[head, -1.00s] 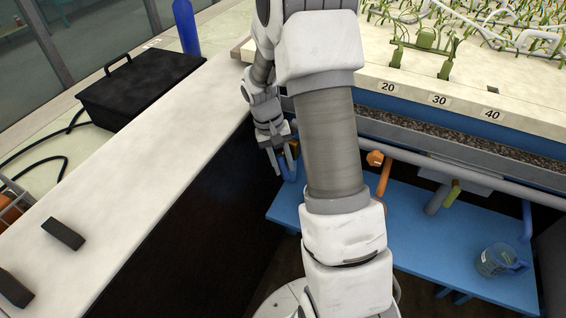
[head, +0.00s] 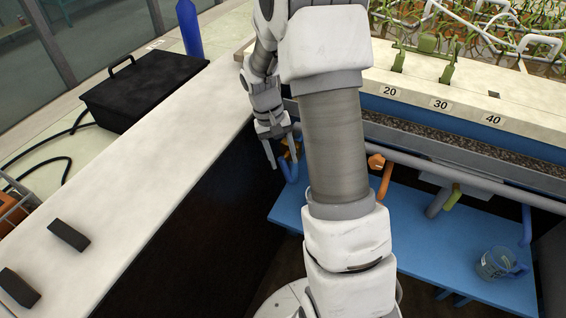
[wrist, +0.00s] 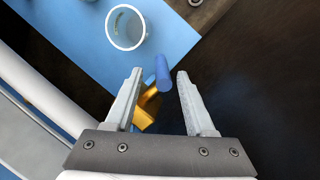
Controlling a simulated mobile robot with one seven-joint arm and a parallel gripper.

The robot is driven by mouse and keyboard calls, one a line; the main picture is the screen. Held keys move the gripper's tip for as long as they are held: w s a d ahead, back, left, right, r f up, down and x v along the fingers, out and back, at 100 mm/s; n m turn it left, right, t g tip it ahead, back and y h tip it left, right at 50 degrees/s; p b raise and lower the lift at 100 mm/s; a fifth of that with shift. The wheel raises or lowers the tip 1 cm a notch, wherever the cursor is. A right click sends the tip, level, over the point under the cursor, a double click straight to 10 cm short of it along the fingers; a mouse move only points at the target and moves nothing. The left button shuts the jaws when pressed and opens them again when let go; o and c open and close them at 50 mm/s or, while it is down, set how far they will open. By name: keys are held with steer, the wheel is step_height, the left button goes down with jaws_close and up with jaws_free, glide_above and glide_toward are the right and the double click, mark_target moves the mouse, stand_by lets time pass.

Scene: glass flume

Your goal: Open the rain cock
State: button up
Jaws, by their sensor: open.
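My gripper (head: 282,155) is open and empty, reaching down past the inner edge of the pale counter. In the wrist view its two fingers (wrist: 159,76) are spread. A cock with a blue tube end (wrist: 163,74) and a yellow-orange part (wrist: 146,108) shows between them, nearer the left finger; I cannot tell whether they touch. In the head view the cock's blue pipe (head: 289,171) is partly hidden by my gripper. Other cocks sit along the grey pipe: an orange one (head: 377,162) and a yellow-green one (head: 451,199). No label shows which is the rain cock.
A blue bench (head: 420,235) runs below the pipe, with a clear jug (head: 497,263) at its right. A white-rimmed vessel (wrist: 127,28) stands on blue in the wrist view. The pale counter (head: 150,150) bears a black box (head: 143,88) and dark blocks (head: 69,235).

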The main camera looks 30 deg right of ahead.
steer(key=s+d+r+p, duration=0.1)
steer(key=s+d+r, duration=0.6)
steer(key=s+d, duration=0.1)
steer(key=shift+s+r+p, duration=0.15)
steer(key=shift+s+p, duration=0.15)
steer(key=shift+p, duration=0.05)
